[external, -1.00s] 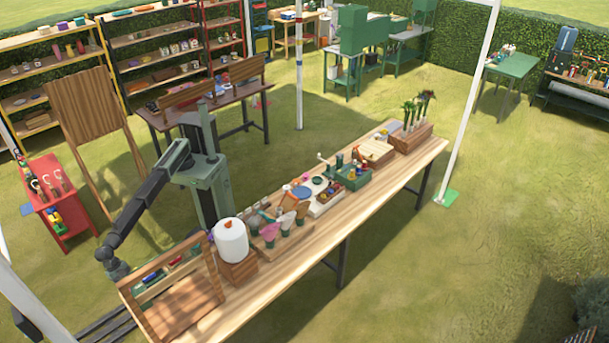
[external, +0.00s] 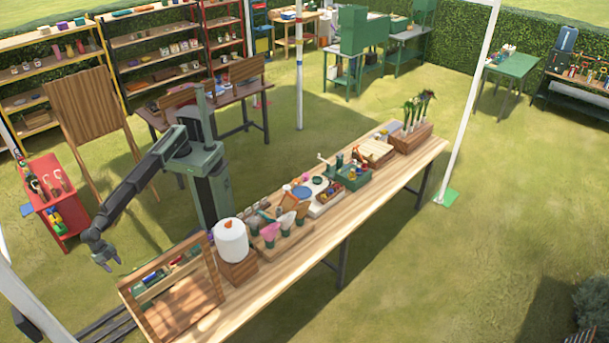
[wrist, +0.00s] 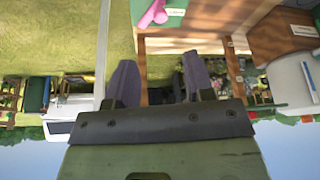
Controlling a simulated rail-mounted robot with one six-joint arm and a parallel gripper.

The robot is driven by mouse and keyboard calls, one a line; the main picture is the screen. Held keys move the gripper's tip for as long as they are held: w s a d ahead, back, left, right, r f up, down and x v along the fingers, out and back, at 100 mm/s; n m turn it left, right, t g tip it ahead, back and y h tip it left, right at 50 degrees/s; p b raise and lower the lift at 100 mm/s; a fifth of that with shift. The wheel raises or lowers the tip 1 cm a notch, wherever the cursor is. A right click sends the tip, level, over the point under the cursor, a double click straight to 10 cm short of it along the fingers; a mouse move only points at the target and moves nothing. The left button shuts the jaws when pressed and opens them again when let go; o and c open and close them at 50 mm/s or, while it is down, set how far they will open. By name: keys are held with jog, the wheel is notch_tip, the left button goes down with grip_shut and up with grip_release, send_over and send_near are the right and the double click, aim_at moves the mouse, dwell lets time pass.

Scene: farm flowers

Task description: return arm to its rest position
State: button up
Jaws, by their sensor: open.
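My gripper (external: 110,264) is at the lower left in the external view, at the end of my extended arm. It hangs in the air just left of the wooden workbench's near end and above the grass, apart from the bench. In the wrist view my gripper (wrist: 160,82) shows two dark fingers spread wide with nothing between them. My arm reaches down and left from the upright green column beside the bench.
The long workbench (external: 330,228) holds a wooden rack (external: 180,306), a white paper roll (external: 231,240), wrapped bouquets (external: 285,225) and a flower planter (external: 408,138). A red cart (external: 58,200) and an easel board (external: 88,105) stand to the left.

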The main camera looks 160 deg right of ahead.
jog(key=s+d+f+m+h+b, duration=0.1)
jog(key=s+d+m, duration=0.4)
jog(key=s, duration=0.9)
jog(key=s+d+f+m+h+b, duration=0.2)
jog(key=s+d+m, duration=0.3)
jog(key=s, duration=0.9)
jog(key=s+d+f+m+h+b, duration=0.1)
jog(key=s+d+m, duration=0.4)
jog(key=s, duration=0.9)
notch_tip(320, 180, down, 2)
jog(key=shift+s+d+f+m+g+b, duration=0.15)
jog(key=shift+s+d+m+g+b, duration=0.15)
jog(key=shift+s+m+g+b, duration=0.15)
